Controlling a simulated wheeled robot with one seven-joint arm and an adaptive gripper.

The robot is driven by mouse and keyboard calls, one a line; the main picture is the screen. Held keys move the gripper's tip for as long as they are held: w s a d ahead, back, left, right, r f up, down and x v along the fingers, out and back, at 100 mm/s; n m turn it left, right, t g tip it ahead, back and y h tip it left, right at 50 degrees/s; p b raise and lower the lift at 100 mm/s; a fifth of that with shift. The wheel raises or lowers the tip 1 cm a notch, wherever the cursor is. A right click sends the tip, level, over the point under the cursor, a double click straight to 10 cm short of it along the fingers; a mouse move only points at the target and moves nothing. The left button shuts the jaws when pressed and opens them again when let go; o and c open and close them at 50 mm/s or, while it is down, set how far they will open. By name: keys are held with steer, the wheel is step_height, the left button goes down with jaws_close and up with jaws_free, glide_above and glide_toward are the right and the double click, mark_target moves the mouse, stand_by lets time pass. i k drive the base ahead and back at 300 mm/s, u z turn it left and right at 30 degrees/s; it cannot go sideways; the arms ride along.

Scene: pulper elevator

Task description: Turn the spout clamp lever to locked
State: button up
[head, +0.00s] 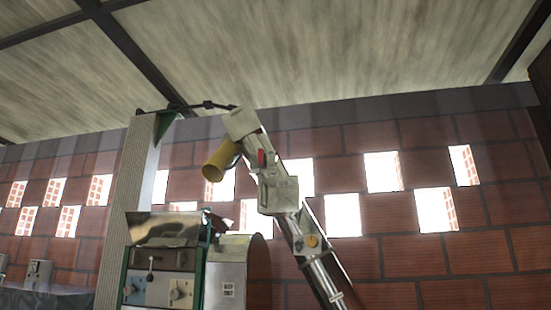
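A yellow tube (219,161), which looks like the spout, tilts down to the left near the upper middle of the head view. A small red part (262,158) shows just to its right, against a pale jointed arm that appears to be mine. I cannot tell whether this red part is the clamp lever or which position it is in. A thin dark rod (207,104) runs left from the arm's upper end toward the top of a tall column. I cannot make out my gripper's fingers, or whether they touch anything.
The tall pale column (131,200) stands at the left. Below the tube is a machine with a control panel (160,289) and a rounded metal housing (236,280). A grey surface (45,300) lies at the lower left. A brick wall (400,260) with bright openings stands behind.

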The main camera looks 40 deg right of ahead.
mark_target(262, 161)
steer(key=z, duration=1.3)
